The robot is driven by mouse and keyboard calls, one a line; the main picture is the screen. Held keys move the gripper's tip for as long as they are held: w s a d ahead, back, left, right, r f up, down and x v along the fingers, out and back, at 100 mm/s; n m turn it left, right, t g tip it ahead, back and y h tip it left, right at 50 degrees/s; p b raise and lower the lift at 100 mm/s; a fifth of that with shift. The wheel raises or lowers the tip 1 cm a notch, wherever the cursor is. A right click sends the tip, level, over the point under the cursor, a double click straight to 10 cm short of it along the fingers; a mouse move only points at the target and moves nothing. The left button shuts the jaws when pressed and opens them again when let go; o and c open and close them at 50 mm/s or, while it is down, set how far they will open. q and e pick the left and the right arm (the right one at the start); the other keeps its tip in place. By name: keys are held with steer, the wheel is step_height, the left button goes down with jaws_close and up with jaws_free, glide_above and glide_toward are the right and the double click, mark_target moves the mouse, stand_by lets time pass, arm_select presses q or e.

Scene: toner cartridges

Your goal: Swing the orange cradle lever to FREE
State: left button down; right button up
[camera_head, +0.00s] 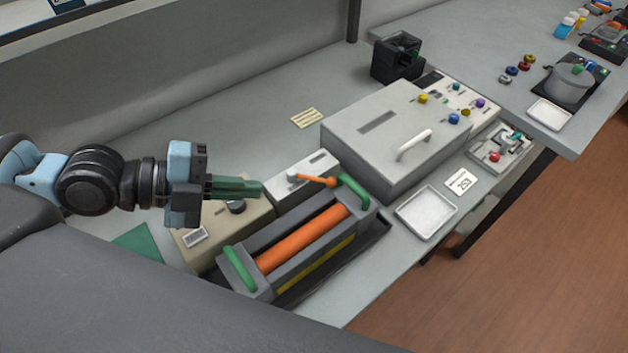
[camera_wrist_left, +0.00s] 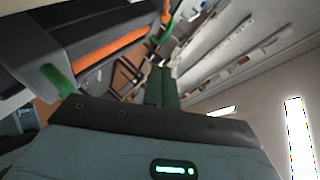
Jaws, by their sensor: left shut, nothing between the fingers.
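The orange cradle lever (camera_head: 316,181) sticks out to the right from a small light-grey block (camera_head: 304,184) behind the toner cradle, its knob end near the far green handle. My left gripper (camera_head: 260,188) has green fingers that are shut and empty. In the head view its tips are just left of the lever's pivot and apart from the lever's orange arm. The shut fingers also show in the left wrist view (camera_wrist_left: 161,86). The grey cartridge (camera_head: 305,245) with an orange roller and green end handles lies in front. It also shows in the left wrist view (camera_wrist_left: 90,35). No FREE label is readable.
A beige box (camera_head: 215,232) with a dark knob sits under my left gripper. A large grey unit (camera_head: 385,135) with a white handle stands right of the lever. A white tray (camera_head: 427,212) lies near the front edge. The bench behind is mostly clear.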

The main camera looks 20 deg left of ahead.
mark_target(314, 197)
arm_select(q)
steer(key=shift+d, duration=0.1)
arm_select(e)
steer(key=shift+r, duration=0.15)
